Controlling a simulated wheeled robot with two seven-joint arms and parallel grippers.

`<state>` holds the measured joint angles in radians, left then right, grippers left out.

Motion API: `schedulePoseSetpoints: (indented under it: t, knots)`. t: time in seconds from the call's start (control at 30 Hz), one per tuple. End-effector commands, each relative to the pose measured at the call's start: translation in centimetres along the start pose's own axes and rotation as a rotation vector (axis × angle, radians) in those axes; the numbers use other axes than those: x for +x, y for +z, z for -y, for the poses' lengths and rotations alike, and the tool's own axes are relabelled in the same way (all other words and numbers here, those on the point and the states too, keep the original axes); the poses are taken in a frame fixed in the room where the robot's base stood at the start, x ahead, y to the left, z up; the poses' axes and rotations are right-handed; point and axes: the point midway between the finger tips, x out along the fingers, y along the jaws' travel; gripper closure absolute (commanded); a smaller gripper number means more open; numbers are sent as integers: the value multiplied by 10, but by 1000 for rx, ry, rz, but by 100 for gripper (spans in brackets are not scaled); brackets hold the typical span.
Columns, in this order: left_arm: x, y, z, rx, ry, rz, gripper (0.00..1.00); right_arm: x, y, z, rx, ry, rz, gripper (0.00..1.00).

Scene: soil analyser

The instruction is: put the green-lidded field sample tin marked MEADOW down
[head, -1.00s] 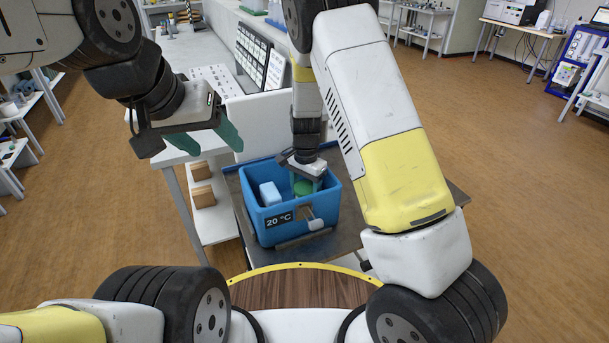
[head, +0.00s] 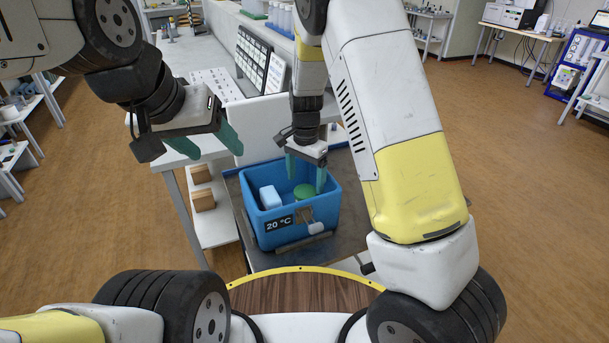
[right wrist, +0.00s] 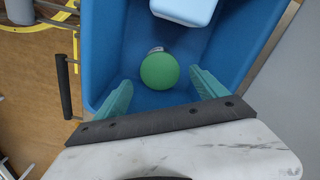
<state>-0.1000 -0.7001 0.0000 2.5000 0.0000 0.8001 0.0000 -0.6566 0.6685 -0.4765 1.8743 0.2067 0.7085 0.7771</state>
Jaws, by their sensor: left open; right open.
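The green-lidded tin (head: 304,191) stands in the blue box marked 20 °C (head: 331,207), toward its right side. Its round green lid faces up in the right wrist view (right wrist: 160,71); its marking cannot be read. My right gripper (head: 306,181) is open above the box, its green fingers apart and clear of the tin. In the right wrist view the fingers (right wrist: 160,90) spread to either side of the lid, with nothing between them. My left gripper (head: 213,145) is open and empty, in the air to the left, above the table side.
A pale blue-white block (head: 270,196) lies in the left part of the box; it also shows in the right wrist view (right wrist: 184,10). The box stands on a dark cart top (head: 349,185). Wooden blocks (head: 202,187) sit on a shelf to the left.

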Motion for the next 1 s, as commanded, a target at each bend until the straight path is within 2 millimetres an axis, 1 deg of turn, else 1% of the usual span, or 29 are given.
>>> schedulePoseSetpoints:
  t: [0.03, 0.1, 0.2, 0.37, 0.47, 0.57, 0.67, 0.7, 0.8, 0.9, 0.97, 1.0]
  knots:
    - [0, 0, 0, 0, 0, 0, 38, -12, 0, 1, 0, -4, -2, 18]
    - [0, 0, 0, 0, 0, 0, 38, -25, 0, 1, -1, -4, -3, 18]
    - [0, 0, 0, 0, 0, 0, 38, -39, 0, 1, 0, -3, -2, 18]
    - [0, 0, 0, 0, 0, 0, 38, -53, 0, -1, -1, -5, 0, 18]
    - [0, 0, 0, 0, 0, 0, 38, -68, 0, -8, -17, -32, 11, 18]
    - [0, 0, 0, 0, 0, 0, 38, -94, 2, -25, -59, -90, 26, 18]
    - [0, 0, 0, 0, 0, 0, 38, -128, 7, -50, -127, -169, 27, 18]
    - [0, 0, 0, 0, 0, 0, 38, -141, 10, -60, -159, -200, 22, 18]
    - [0, 0, 0, 0, 0, 0, 38, -172, 19, -88, -242, -271, -8, 18]
    - [0, 0, 0, 0, 0, 0, 38, -199, 31, -118, -327, -332, -59, 18]
    - [0, 0, 0, 0, 0, 0, 38, -213, 39, -136, -378, -361, -100, 18]
    - [0, 0, 0, 0, 0, 0, 38, -221, 44, -148, -413, -376, -130, 18]
